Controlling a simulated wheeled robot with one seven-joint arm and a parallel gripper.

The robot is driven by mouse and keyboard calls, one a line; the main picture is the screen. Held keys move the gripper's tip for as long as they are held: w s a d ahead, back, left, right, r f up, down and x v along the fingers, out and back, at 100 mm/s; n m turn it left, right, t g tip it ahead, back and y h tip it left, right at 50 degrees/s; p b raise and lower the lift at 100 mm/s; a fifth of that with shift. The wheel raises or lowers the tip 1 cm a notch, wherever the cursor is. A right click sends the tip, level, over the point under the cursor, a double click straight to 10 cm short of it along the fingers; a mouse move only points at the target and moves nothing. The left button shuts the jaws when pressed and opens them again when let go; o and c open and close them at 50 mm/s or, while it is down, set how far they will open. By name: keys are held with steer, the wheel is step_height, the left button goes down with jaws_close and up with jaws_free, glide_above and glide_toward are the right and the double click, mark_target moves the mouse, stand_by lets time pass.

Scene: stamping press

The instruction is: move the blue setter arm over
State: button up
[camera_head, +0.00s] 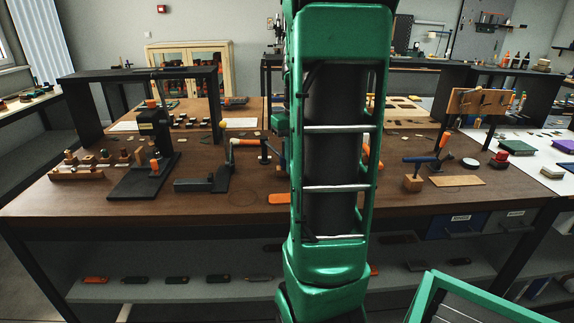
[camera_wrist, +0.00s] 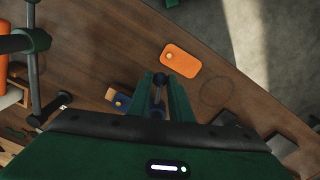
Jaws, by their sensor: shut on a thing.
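In the wrist view my gripper (camera_wrist: 160,90) points down at the table, its two green fingers close together around a slim grey upright post with a round knob. A blue piece (camera_wrist: 121,101) with a small orange-yellow spot shows just left of the fingers, and more blue shows low between them. I take this to be the blue setter arm, with the post as its handle; the fingers and palm hide most of it. In the head view my own green arm hides the gripper and this spot.
An orange tag (camera_wrist: 180,60) lies on the wooden table (camera_head: 330,222) near the fingers. A black press (camera_head: 154,135) and a dark fixture with an orange handle (camera_head: 245,143) stand left. A blue-levered clamp (camera_head: 420,159) stands right. A dark tube and orange cylinder are left in the wrist view.

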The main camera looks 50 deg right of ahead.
steer(key=shift+s+d, duration=0.1)
stand_by(0.3)
steer(key=s+d, duration=0.1)
steer(key=d, duration=0.5)
steer(key=shift+s, duration=0.35)
stand_by(0.3)
steer(key=shift+d, duration=0.15)
steer(key=shift+d+r, duration=0.1)
steer(key=shift+d, duration=2.6)
steer(key=shift+o, duration=0.2)
steer(key=shift+d, duration=0.1)
steer(key=shift+o, duration=0.3)
steer(key=o, duration=0.9)
steer(key=shift+d, duration=0.1)
